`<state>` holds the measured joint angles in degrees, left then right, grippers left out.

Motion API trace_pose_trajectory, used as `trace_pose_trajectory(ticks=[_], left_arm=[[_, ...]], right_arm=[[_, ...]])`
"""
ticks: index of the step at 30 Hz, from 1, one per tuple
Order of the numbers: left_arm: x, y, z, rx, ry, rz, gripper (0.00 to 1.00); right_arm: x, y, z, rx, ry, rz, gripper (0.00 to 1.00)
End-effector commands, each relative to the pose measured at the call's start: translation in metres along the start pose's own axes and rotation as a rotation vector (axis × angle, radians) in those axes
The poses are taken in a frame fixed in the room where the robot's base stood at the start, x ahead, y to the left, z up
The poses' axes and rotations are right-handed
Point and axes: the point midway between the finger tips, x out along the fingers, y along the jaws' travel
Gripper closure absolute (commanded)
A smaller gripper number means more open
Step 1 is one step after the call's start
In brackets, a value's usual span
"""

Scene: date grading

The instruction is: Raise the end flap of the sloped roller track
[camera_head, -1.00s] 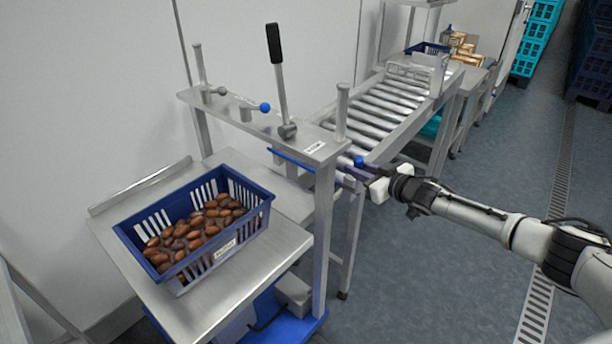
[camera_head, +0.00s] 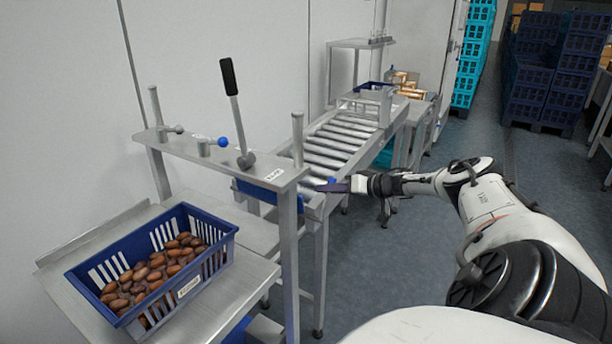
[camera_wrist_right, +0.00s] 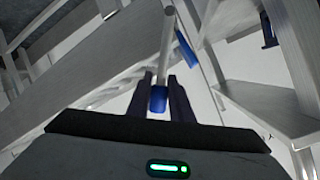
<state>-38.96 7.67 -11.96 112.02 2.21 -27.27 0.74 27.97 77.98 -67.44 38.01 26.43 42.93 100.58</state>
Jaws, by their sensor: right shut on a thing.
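The sloped roller track (camera_head: 338,142) runs down toward the steel stand. At its lower end a blue end flap (camera_head: 257,192) shows its broad face, standing up behind the stand's post, which hides part of it. My right gripper (camera_head: 338,185) is at the track's lower right side, shut on a blue knob (camera_head: 331,181). In the right wrist view the knob (camera_wrist_right: 158,98) sits between the two dark fingers at the end of a metal rod. A blue strip, perhaps the flap, shows beyond in that view (camera_wrist_right: 186,50). My left gripper is out of view.
A blue crate of dates (camera_head: 190,286) rests on the steel table at the front left. A black-handled lever (camera_head: 235,110) and a blue-knobbed handle (camera_head: 222,141) stand on the stand's top bar.

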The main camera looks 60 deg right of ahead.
Motion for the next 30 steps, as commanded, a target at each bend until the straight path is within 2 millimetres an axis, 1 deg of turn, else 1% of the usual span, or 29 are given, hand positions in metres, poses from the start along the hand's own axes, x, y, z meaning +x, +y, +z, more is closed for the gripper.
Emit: trace_pose_trajectory(ticks=[1, 4, 15, 16, 18, 19, 27, 30], left_arm=[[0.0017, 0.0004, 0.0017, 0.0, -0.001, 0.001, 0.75], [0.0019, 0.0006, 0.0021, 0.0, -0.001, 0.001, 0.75], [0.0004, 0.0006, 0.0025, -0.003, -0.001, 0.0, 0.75], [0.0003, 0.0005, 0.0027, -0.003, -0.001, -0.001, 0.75], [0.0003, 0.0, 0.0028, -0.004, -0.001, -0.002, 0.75], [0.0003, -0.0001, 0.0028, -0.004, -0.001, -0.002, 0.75], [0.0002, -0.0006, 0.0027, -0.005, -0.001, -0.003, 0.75], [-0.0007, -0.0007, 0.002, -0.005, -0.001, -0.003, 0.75]], right_arm=[[-0.0036, 0.0062, 0.0009, 0.008, 0.0, 0.007, 1.0], [-0.0069, 0.009, 0.0005, 0.018, -0.001, 0.007, 1.0], [-0.0065, 0.0089, 0.0012, 0.02, -0.004, 0.006, 1.0], [-0.0065, 0.0089, 0.0013, 0.02, -0.004, 0.006, 0.77], [-0.0063, 0.0086, 0.0014, 0.02, -0.004, 0.005, 0.65], [-0.0063, 0.0085, 0.0013, 0.02, -0.004, 0.005, 0.62], [-0.0062, 0.0077, 0.0008, 0.02, -0.003, 0.003, 0.62], [-0.0096, 0.008, 0.0009, 0.019, -0.005, 0.004, 0.62]])
